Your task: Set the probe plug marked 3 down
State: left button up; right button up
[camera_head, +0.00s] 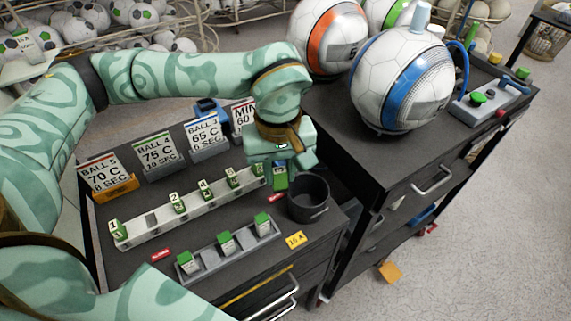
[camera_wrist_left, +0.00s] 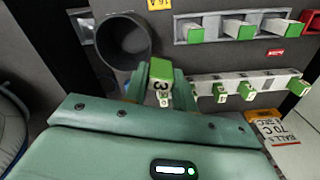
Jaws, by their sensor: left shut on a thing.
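The probe plug marked 3 (camera_wrist_left: 161,88) has a green top and a black 3 on a white face. My left gripper (camera_wrist_left: 158,92) is shut on it; in the head view this gripper (camera_head: 281,172) points down near the right end of the long white rack (camera_head: 150,236), just left of the black cup (camera_head: 308,212). The held plug's green part (camera_head: 280,181) shows below the fingers. Whether its lower end touches anything is hidden. The rack holds several other green-and-white plugs (camera_head: 177,202) and has a dark empty slot near its left end. My right gripper is not in view.
A grey tray (camera_head: 206,263) with 3 green-topped blocks lies in front. Several sign cards (camera_head: 158,149) stand behind the rack. A cart at right carries large balls (camera_head: 400,85) and a grey control box (camera_head: 490,101).

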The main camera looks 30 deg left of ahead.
pick_arm(q)
jog(key=w+d+r+n+p, duration=0.2)
jog(key=w+d+r+n, duration=0.15)
jog(key=n, duration=0.75)
jog(key=n+b, duration=0.1)
jog(key=n, duration=1)
send_near(284, 164)
jog(key=shift+s+d, duration=0.4)
jog(key=f, duration=0.2)
jog(key=f+b, duration=0.1)
jog(key=f, duration=0.1)
jog(key=shift+w+a, duration=0.1)
jog(key=shift+a, duration=0.2)
jog(key=shift+r, duration=0.1)
